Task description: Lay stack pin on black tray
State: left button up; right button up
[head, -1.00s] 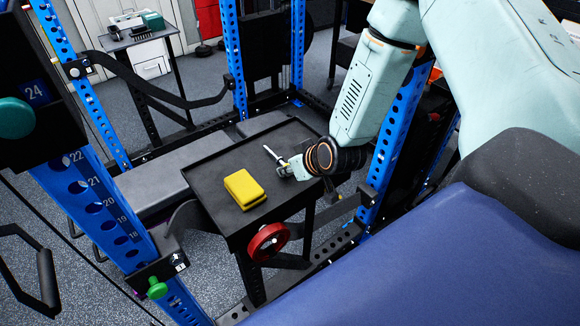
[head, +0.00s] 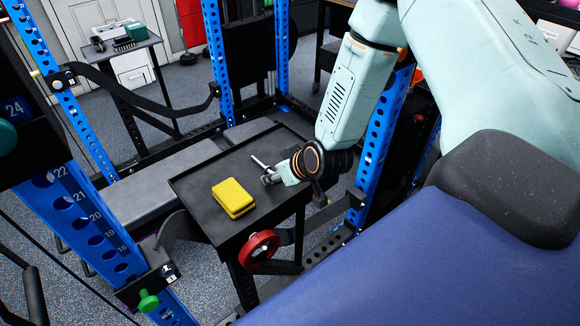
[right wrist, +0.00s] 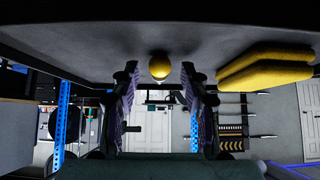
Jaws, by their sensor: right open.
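The black tray (head: 205,180) is the top of a stand beside the blue rack posts. The stack pin (head: 258,162) appears as a thin silver rod at the tips of my right gripper (head: 269,174), over the tray. In the right wrist view, a round yellow knob (right wrist: 159,67), seemingly the pin's end, is between the two spread fingers of my right gripper (right wrist: 158,95), with a gap on each side. It appears against the tray surface (right wrist: 90,35), which fills the top of that view. My left gripper is not in view.
Yellow blocks (head: 233,198) lie stacked on the tray, left of my right gripper; they also show in the right wrist view (right wrist: 265,65). A grey bench (head: 160,185) lies behind, blue posts (head: 385,130) stand close by.

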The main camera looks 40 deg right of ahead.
jog(key=shift+a+p+v, duration=0.4)
jog(key=shift+p+v, duration=2.7)
jog(key=shift+v, duration=3)
jog(key=s+a+f+g, duration=0.2)
jog(key=s+f+g, duration=0.1)
jog(key=s, duration=0.5)
jog(key=s+a+f+g, duration=0.2)
jog(key=s+a+f, duration=0.1)
jog(key=s+f, duration=0.2)
jog(key=s+a+f+m+g, duration=0.1)
jog(key=s+a+f+g, duration=0.2)
jog(key=s, duration=0.7)
jog(key=shift+s+f+g+h, duration=0.3)
jog(key=shift+f+h, duration=0.1)
jog(key=shift+f, duration=0.05)
jog(key=shift+f, duration=0.1)
notch_tip(320, 180, down, 17)
jog(key=b, duration=1.7)
jog(key=shift+b, duration=0.3)
